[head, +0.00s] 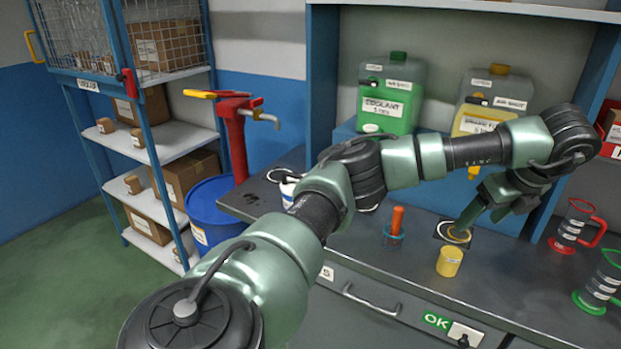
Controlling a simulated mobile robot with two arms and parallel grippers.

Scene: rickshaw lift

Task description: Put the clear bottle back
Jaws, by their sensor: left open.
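I cannot pick out a bottle that is plainly the clear one. Two large translucent jugs stand on the blue shelf: one with green liquid and a green cap (390,100), and one with yellow liquid (487,107), partly hidden by my left arm. My left gripper (482,216) is open, pointing down over the back of the grey counter (395,280), close to a pale ring-shaped spot (453,233). Nothing shows between its fingers. My right gripper is not in view.
A yellow cup (449,262) and an orange-handled item in a blue holder (394,228) stand on the counter. A red-handled measuring jug (570,226) and a green one (600,285) stand at right. My left arm hides the middle.

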